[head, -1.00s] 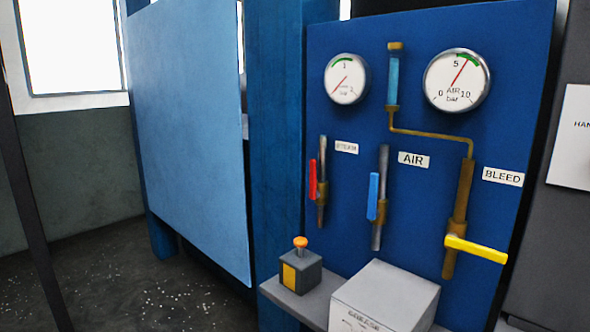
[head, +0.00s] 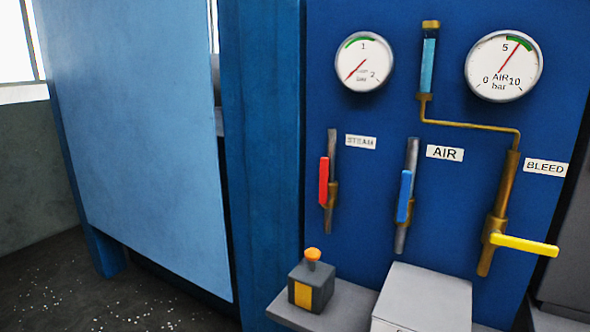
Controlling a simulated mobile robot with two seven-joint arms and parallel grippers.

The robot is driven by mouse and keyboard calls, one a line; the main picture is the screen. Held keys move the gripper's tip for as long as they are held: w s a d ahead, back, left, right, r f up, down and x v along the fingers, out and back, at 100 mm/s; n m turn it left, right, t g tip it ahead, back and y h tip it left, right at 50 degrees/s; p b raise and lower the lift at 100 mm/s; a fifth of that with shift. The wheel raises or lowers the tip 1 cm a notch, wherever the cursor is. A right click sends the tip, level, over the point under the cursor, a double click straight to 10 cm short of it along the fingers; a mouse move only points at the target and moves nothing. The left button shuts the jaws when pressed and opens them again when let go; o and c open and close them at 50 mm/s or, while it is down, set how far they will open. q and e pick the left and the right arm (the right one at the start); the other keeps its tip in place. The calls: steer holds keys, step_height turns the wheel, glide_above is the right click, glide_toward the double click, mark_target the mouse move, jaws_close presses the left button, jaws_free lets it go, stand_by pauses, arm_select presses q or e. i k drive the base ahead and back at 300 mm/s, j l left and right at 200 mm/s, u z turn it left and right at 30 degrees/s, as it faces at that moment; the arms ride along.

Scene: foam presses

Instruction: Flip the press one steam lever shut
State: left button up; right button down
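The steam lever (head: 323,181) is a red handle on a short vertical pipe, below and left of the STEAM label (head: 360,142). It stands upright, in line with its pipe. The steam gauge (head: 363,62) above it has its needle at the low end of the scale, near the lower left. The blue panel (head: 400,130) carries these parts. Neither of my grippers is in view.
On the panel are a blue air lever (head: 404,196), upright, and a yellow bleed lever (head: 524,245), across its pipe. Below, a box with an orange button (head: 312,282) and a grey grease box (head: 425,300) stand on a shelf (head: 345,303). A large light-blue panel (head: 135,140) fills the left.

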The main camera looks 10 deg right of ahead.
mark_target(324, 197)
steer(key=i+j, duration=0.15)
steer(key=j, duration=0.15)
steer(key=i+j+z, duration=0.1)
steer(key=j, duration=0.25)
steer(key=i+j, duration=0.15)
steer(key=j, duration=0.15)
steer(key=i+j+z, duration=0.1)
steer(key=j, duration=0.25)
steer(key=i+j, duration=0.15)
steer(key=j, duration=0.2)
